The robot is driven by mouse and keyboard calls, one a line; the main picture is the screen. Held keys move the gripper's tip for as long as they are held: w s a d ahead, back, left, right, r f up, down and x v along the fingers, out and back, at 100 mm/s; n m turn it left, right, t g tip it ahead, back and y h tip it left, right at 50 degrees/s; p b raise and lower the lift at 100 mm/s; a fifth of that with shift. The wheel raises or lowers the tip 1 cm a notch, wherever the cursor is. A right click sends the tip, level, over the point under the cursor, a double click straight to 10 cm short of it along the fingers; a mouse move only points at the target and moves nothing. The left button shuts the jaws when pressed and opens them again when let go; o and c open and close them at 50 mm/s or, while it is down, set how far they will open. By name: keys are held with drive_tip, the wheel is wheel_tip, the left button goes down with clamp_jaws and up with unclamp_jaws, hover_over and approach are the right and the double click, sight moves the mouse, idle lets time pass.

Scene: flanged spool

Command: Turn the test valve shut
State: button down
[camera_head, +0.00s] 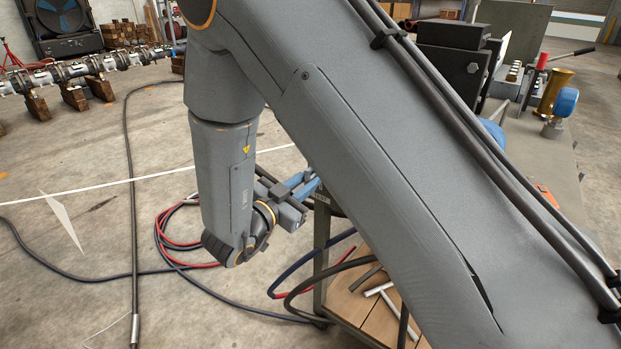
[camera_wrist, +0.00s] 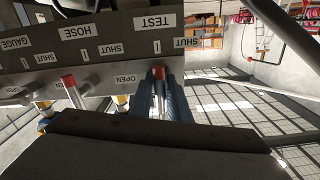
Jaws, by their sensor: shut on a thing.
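In the wrist view, a panel (camera_wrist: 128,47) carries the labels TEST, HOSE and GAUGE, each with SHUT and OPEN marks. My gripper (camera_wrist: 159,88) has its blue fingers closed around the red-tipped lever (camera_wrist: 158,73) below the TEST label. This lever stands to the right of its OPEN label and below and left of its SHUT label. The fingers hide most of the lever. A second red-tipped lever (camera_wrist: 68,81), below HOSE, partly covers its OPEN label. In the head view, my gripper (camera_head: 308,186) shows beyond my arm, and the valves are hidden.
A cart (camera_head: 346,303) with a wooden lower shelf stands close by. A blue-capped fitting (camera_head: 564,102) and a brass cylinder (camera_head: 553,92) stand on its right part. Black and red hoses (camera_head: 167,241) lie on the floor. Open floor lies to the left.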

drive_tip(key=c, duration=2.5)
unclamp_jaws()
drive_tip(key=shift+m, duration=2)
drive_tip(key=o, duration=0.9)
drive_tip(key=shift+f, duration=0.1)
drive_tip(key=shift+c, duration=0.2)
drive_tip(key=v, duration=0.7)
drive_tip(key=shift+s+a+b, duration=0.25)
drive_tip(key=shift+s+b, duration=0.1)
drive_tip(key=shift+b, duration=0.05)
drive_tip(key=shift+s, duration=0.1)
